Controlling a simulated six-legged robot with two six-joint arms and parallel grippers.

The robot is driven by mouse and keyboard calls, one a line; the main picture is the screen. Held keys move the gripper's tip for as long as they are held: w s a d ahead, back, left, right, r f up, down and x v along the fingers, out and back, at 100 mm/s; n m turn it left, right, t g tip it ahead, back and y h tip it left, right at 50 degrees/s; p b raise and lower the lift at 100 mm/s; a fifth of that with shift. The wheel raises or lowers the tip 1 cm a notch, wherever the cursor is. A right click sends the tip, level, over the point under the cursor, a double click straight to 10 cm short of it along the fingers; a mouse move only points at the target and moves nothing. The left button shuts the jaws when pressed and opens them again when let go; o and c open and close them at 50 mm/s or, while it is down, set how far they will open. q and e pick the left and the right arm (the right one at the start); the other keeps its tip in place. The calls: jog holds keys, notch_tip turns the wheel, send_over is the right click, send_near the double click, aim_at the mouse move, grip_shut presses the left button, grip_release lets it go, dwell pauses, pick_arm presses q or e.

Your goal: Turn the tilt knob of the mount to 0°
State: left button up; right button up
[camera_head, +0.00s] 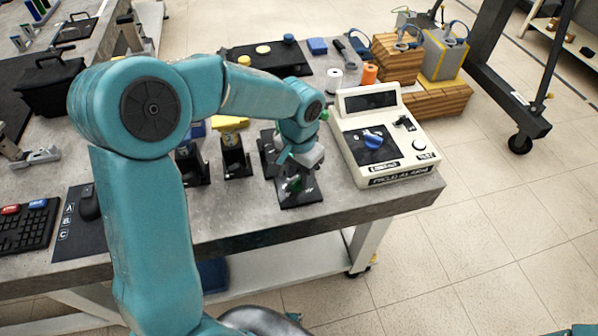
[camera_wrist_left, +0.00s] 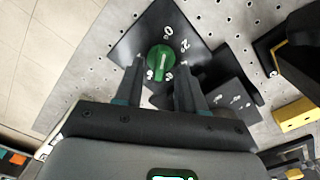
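The tilt knob (camera_wrist_left: 160,59) is a round green knob on a black plate (camera_wrist_left: 188,26) with white markings, including 0° and 2°. In the wrist view the 0° mark is above and right of the knob. Its pointer direction is too small to read surely. In the head view the knob (camera_head: 295,184) shows partly under my gripper, on the black mount plate (camera_head: 305,197) near the table's front edge. My left gripper (camera_wrist_left: 159,66) is open, its fingertips apart on either side of the knob's near edge. Contact cannot be told. My right gripper is not in view.
A black stand with a yellow top (camera_head: 231,123) is to the left. White (camera_head: 334,78) and orange (camera_head: 369,75) spools and wooden blocks (camera_head: 432,98) stand behind.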

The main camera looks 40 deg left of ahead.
aim_at(299, 178)
pick_arm(q)
notch_tip(299, 178, up, 16)
jog(key=p, duration=0.1)
jog(key=shift+r+p, duration=0.15)
jog(key=shift+p, duration=0.25)
dwell(0.5)
